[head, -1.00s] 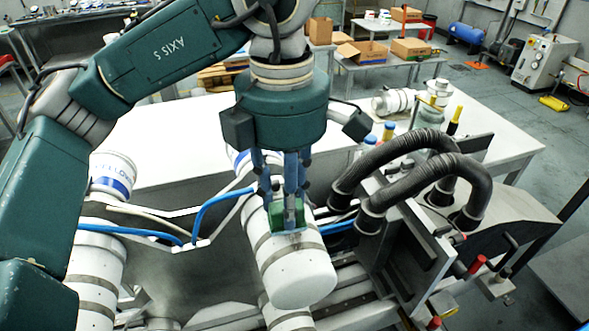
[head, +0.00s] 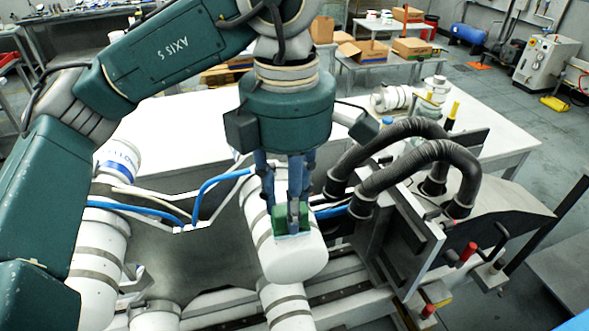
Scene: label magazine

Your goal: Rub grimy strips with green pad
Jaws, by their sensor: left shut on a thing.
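My left gripper (head: 294,207) points down in the middle of the head view, shut on a green pad (head: 280,223). The pad is at the upper side of a white cylinder (head: 297,262), near its rounded front end, and seems to touch it. The fingers hide part of the pad. A grey band (head: 264,236) runs around this cylinder beside the pad. More grey strips cross a white roll (head: 288,301) below and a white roll (head: 92,277) at the left. I cannot tell which strips are grimy. My right gripper is not in view.
Two black corrugated hoses (head: 400,137) arch close to the right of my gripper. Blue tubes (head: 215,183) run at its left. A metal frame with a red knob (head: 468,252) stands at the right. A white table (head: 185,125) lies behind.

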